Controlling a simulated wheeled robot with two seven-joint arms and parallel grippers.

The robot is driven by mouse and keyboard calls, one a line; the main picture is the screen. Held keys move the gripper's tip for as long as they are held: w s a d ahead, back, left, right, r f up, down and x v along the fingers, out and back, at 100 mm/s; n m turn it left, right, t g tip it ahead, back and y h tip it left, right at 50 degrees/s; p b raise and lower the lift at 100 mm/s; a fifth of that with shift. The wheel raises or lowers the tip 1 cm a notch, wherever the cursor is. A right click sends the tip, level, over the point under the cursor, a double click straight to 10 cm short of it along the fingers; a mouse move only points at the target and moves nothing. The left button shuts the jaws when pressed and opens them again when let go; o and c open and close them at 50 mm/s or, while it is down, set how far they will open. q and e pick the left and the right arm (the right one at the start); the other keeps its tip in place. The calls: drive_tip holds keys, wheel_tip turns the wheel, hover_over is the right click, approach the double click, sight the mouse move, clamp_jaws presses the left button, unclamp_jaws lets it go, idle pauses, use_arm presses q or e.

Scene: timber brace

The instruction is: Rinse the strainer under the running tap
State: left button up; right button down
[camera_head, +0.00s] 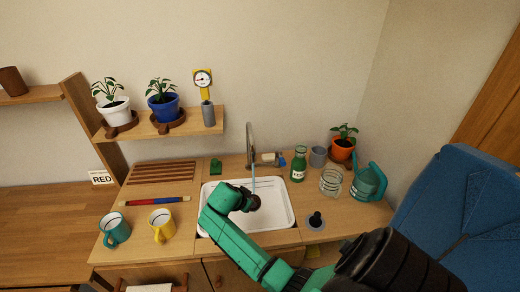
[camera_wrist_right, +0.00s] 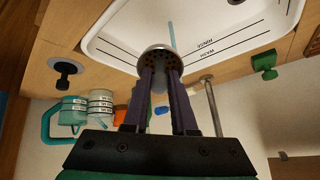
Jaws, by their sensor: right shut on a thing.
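My right gripper (camera_wrist_right: 160,78) is shut on the strainer, a small round metal piece with holes (camera_wrist_right: 157,55), seen between its fingertips in the right wrist view. In the head view my green right arm reaches over the white sink (camera_head: 285,213), and the dark strainer end (camera_head: 255,202) is over the basin. The tap (camera_head: 249,145) stands behind the sink. A thin blue stream of water (camera_head: 253,184) falls from it close to the strainer; the stream also shows in the wrist view (camera_wrist_right: 171,33). I cannot tell whether water touches the strainer. My left gripper is not in view.
A green bottle (camera_head: 298,164), a glass jar (camera_head: 331,182) and a teal watering can (camera_head: 368,183) stand right of the sink. A black-knobbed plug (camera_head: 316,220) lies at front right. Teal (camera_head: 115,230) and yellow (camera_head: 161,225) mugs stand left.

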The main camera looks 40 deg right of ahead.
drive_tip(key=shift+r, duration=0.1)
drive_tip(key=s+a+r+p, duration=0.2)
drive_tip(key=a+r+p, duration=0.1)
drive_tip(key=a+p, duration=0.1)
drive_tip(key=shift+a+r+p, duration=0.25)
drive_tip(key=shift+r+p, duration=0.15)
drive_tip(key=shift+p, duration=0.2)
